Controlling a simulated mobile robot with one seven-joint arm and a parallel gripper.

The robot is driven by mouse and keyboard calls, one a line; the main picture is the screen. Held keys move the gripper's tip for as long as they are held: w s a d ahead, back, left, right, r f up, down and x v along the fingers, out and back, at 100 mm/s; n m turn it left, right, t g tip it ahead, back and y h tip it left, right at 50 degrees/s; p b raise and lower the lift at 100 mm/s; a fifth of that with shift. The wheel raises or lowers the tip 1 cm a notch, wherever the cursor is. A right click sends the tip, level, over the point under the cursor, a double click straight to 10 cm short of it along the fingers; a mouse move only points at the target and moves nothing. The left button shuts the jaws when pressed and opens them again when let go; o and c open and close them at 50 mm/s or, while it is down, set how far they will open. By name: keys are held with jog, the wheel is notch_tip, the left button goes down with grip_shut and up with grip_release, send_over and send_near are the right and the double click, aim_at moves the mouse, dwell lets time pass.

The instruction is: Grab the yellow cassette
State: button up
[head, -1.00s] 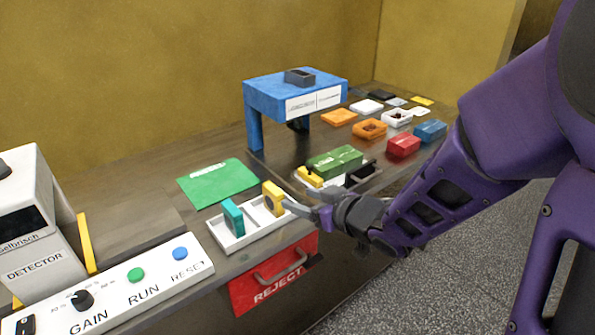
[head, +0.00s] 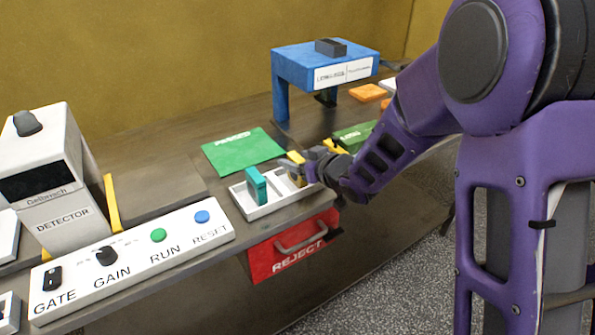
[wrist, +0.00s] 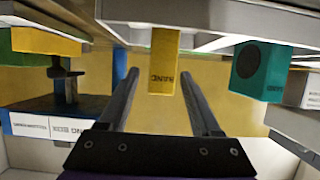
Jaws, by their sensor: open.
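The yellow cassette (head: 296,157) stands upright in a white tray (head: 266,209), to the right of a teal cassette (head: 256,185). My gripper (head: 297,171) is at the yellow cassette and partly hides it in the head view. In the wrist view my open gripper (wrist: 158,74) has one finger on each side of the yellow cassette (wrist: 163,62), with gaps visible on both sides. The lettered end of the cassette reaches between the fingertips. The teal cassette (wrist: 258,70) shows to the right, outside the fingers.
A green PASSED mat (head: 243,151) lies behind the tray. A blue stand (head: 325,62) and a green block (head: 353,136) are farther right. The red REJECT drawer (head: 292,249) is below the tray. A button panel (head: 133,265) and a white detector (head: 46,165) are at left.

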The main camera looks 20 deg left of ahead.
jog(key=shift+c, duration=0.2)
grip_shut()
jog(key=shift+r, duration=0.15)
